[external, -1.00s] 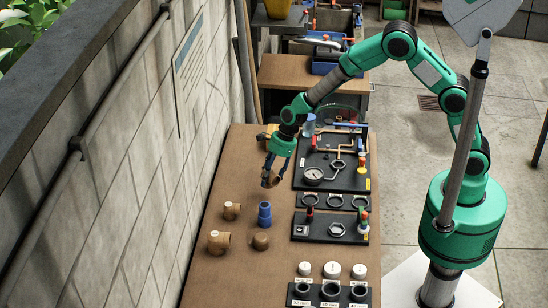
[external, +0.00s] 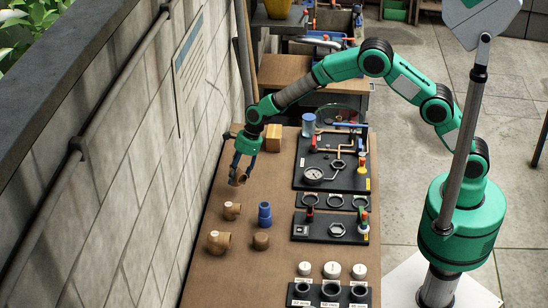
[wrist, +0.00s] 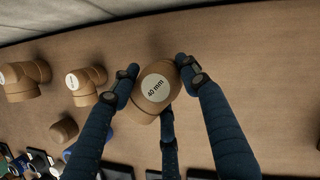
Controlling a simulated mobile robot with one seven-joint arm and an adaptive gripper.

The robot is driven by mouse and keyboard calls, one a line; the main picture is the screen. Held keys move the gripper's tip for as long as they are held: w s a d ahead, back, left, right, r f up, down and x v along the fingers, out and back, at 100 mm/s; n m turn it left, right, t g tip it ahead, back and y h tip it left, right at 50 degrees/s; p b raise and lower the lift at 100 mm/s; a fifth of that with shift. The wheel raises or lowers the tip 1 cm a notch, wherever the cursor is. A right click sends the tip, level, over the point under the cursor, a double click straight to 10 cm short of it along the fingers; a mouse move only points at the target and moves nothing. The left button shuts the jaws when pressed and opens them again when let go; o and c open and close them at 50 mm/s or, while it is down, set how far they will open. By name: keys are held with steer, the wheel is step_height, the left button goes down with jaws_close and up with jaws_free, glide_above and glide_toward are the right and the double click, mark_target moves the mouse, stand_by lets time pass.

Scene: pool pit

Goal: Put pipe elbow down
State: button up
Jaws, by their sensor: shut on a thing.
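My gripper (external: 240,174) points down at the wall side of the bench, with its fingers shut on a tan pipe elbow (external: 237,181). In the wrist view the elbow (wrist: 153,105) sits between the dark blue fingers (wrist: 155,88), its round white "40 mm" label facing the camera. It is low over the bench top (external: 205,272); I cannot tell whether it touches.
A blue fitting (external: 264,214) and a brown fitting (external: 261,241) stand beside the two elbows. Black panels (external: 306,178) with a gauge, rings and valves fill the bench's right side. A wooden block (external: 273,138) stands farther back. The block wall (external: 120,170) is close on the left.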

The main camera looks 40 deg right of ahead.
stand_by(0.3)
steer(key=shift+f+b, duration=0.5)
steer(key=shift+f, duration=1.2)
steer(key=shift+f, duration=0.1)
steer(key=o, duration=1.2)
steer(key=shift+o, duration=0.2)
steer(key=w+p+v, duration=0.1)
steer(key=p+v, duration=0.1)
steer(key=v, duration=1)
steer(key=shift+s, duration=0.45)
